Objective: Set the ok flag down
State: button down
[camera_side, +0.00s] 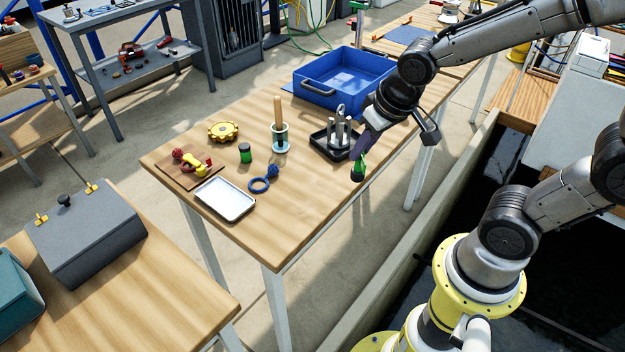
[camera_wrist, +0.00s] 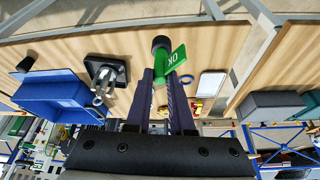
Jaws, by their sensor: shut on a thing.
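The ok flag (camera_side: 360,165) is green, with a dark round base. In the wrist view the flag (camera_wrist: 173,60) shows the letters OK, and its dark base points away from my gripper. My gripper (camera_side: 360,149) is shut on the flag near the right edge of the wooden table (camera_side: 310,205). In the wrist view the two purple fingers of my gripper (camera_wrist: 161,80) close around the flag's lower part in the picture. I cannot tell whether the base touches the table top.
A black holder with grey upright pieces (camera_side: 338,140) stands close left of my gripper, with a blue bin (camera_side: 340,80) behind. A white tray (camera_side: 225,199), blue ring (camera_side: 262,184), green-black cylinder (camera_side: 245,153) and yellow gear (camera_side: 223,131) lie farther left. The front right table top is clear.

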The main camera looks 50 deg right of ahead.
jog(key=shift+w+d+f, duration=0.15)
jog(key=shift+w+f, duration=3)
jog(key=shift+w, duration=0.05)
jog(key=shift+w+d+f, duration=0.15)
jog(key=shift+w+f, duration=2.95)
jog(key=shift+w, duration=0.05)
jog(key=shift+f, duration=0.1)
jog(key=c, duration=0.8)
grip_release()
